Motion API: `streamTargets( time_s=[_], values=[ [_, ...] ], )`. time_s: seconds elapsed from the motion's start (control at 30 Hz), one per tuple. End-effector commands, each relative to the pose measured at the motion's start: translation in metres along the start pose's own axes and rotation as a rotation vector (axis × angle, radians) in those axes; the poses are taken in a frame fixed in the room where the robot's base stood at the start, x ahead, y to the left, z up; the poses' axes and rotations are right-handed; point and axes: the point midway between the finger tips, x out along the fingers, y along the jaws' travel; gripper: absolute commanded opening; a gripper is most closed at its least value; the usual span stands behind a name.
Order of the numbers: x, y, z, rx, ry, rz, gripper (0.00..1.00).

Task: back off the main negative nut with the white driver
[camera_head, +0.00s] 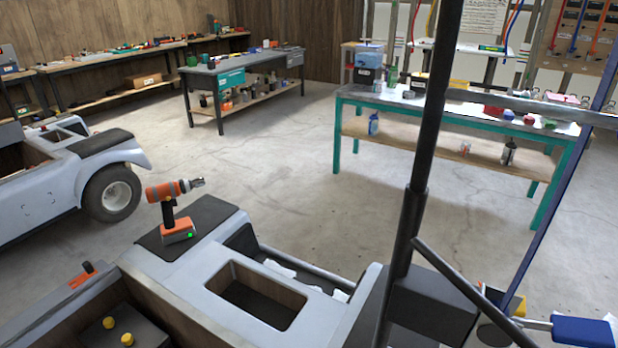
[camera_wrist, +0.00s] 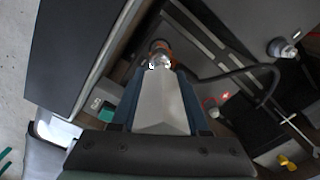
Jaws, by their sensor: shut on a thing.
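In the wrist view my gripper (camera_wrist: 160,115) has its two blue fingers closed on the white driver (camera_wrist: 163,98), a pale angular body. The driver points away from the wrist toward an orange-copper and silver fitting (camera_wrist: 160,52) at its far end. I cannot tell whether that fitting is part of the driver or the nut's post, or whether the tip is touching. A second silver post (camera_wrist: 284,48) with a black cable stands to the right. Which one is the main negative is not readable. In the head view I cannot clearly make out the gripper.
An orange drill (camera_head: 170,208) stands on the cart's black pad. The cart body (camera_head: 215,275) has an open bin, and a dark upright post (camera_head: 422,150) rises beside it. A teal-legged bench (camera_head: 450,118) stands behind. In the wrist view a red light (camera_wrist: 225,96) shows near black boxes.

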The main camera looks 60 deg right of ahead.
Motion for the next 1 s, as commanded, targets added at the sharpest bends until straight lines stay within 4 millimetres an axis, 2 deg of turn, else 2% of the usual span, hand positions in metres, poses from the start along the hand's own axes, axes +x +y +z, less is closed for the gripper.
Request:
streamTargets(
  time_s=[0.87,1.0],
  values=[
    [0.024,0.000,-0.001,-0.002,0.002,-0.001,0.00],
    [0.024,0.000,-0.001,-0.074,0.002,-0.001,0.00]
  ],
)
